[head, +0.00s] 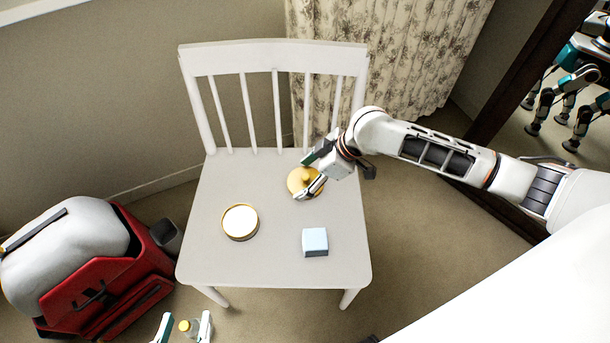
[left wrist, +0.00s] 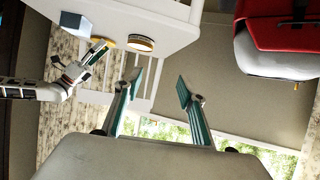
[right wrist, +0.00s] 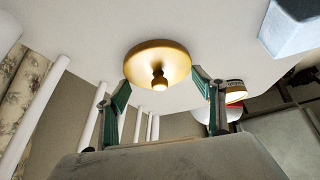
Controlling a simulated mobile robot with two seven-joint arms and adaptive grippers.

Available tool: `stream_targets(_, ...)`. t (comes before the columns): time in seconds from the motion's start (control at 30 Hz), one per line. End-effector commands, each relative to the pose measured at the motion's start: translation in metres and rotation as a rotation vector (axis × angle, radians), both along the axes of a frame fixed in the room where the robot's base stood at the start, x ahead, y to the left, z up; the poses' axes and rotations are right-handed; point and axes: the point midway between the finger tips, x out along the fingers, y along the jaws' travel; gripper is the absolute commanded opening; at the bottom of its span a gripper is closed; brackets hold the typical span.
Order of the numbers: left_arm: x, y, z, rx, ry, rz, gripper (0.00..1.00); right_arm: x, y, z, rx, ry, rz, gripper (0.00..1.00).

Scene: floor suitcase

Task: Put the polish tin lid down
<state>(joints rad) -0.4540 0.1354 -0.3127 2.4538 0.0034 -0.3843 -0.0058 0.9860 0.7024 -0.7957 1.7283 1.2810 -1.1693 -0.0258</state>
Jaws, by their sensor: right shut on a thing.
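The polish tin lid (head: 299,178) is a round gold disc with a small knob, over the back right of the white chair's seat (head: 215,190). My right gripper (head: 310,175) is shut on it; in the right wrist view the lid (right wrist: 157,62) shows between the fingertips, knob toward the camera. I cannot tell whether the lid touches the seat. The open polish tin (head: 240,222), gold-rimmed with a pale top, stands on the seat's left part. My left gripper (head: 184,322) is open, its fingers apart and empty in the left wrist view (left wrist: 158,85).
A light blue block (head: 315,242) sits at the seat's front right. The chair backrest (head: 270,60) rises behind the lid.

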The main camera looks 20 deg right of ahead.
Motion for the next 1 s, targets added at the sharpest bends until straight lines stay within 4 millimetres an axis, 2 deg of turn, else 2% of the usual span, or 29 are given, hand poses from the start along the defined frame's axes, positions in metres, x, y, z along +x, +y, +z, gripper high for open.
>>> stream_targets(0.1, -0.002, 0.001, -0.003, 0.003, 0.007, -0.001, 0.4, 0.0, 0.0, -0.004, 0.0, 0.001, 0.001, 0.51)
stream_targets(0.13, -0.003, 0.001, -0.004, 0.005, 0.009, -0.002, 0.4, 0.0, 0.0, -0.004, 0.0, 0.001, 0.001, 0.71)
stream_targets(0.2, -0.004, 0.001, -0.005, 0.006, 0.012, -0.002, 0.4, 0.0, 0.0, -0.004, 0.0, 0.001, 0.001, 0.85)
stream_targets(0.53, -0.005, 0.001, -0.006, 0.008, 0.016, -0.003, 0.4, 0.0, 0.0, -0.003, 0.0, 0.001, 0.001, 0.85)
stream_targets(0.63, -0.004, 0.001, -0.003, 0.008, 0.01, -0.003, 0.4, 0.0, -0.001, 0.003, -0.001, -0.001, 0.0, 0.85)
stream_targets(0.8, 0.001, 0.005, 0.007, 0.03, -0.012, -0.006, 0.4, -0.005, -0.014, 0.032, -0.003, -0.011, 0.0, 0.85)
stream_targets(1.0, -0.008, 0.021, -0.008, 0.1, 0.025, -0.014, 0.4, -0.018, -0.033, 0.069, -0.002, -0.012, 0.0, 0.85)
